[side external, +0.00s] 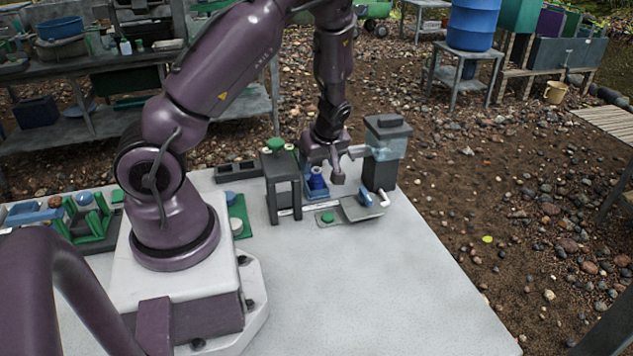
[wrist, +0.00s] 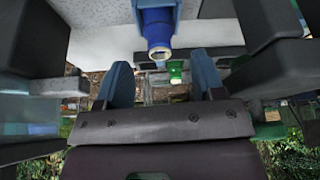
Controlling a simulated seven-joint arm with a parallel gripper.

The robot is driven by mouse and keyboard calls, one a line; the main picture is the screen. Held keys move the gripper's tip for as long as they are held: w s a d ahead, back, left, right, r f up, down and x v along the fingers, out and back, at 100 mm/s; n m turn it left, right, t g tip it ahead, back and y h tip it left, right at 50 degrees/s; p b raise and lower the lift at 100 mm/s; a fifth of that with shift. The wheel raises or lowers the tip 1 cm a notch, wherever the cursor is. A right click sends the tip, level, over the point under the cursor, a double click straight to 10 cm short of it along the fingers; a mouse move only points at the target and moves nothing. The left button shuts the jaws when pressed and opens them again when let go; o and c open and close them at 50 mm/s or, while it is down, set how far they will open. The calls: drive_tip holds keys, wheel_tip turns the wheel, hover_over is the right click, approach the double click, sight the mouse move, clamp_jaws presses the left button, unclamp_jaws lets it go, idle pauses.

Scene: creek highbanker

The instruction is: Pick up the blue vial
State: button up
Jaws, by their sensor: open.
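The blue vial (side external: 317,180) stands in a small light-blue holder (side external: 316,194) on the grey-white table, just beyond the dark stand. My gripper (side external: 324,172) is right at the vial in the side view, with one finger on its right; the side view does not show whether they touch. In the wrist view, the vial (wrist: 158,30) shows its pale round end at top centre. My gripper (wrist: 162,72) is open there, its two blue-grey fingers apart with nothing held between them. The vial lies past the fingertips, roughly centred on the gap.
A dark stand with a green knob (side external: 275,145) is close on the left. A dark device with a clear tank (side external: 386,150) is close on the right. A grey plate with a green button (side external: 327,217) lies in front. The table's front right is clear.

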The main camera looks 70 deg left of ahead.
sight(317, 170)
drive_tip(key=x, duration=0.3)
drive_tip(key=shift+a+f, duration=0.1)
drive_tip(key=shift+f, duration=0.3)
drive_tip(key=c, duration=1)
wheel_tip(317, 170, up, 10)
drive_tip(key=shift+r, duration=0.1)
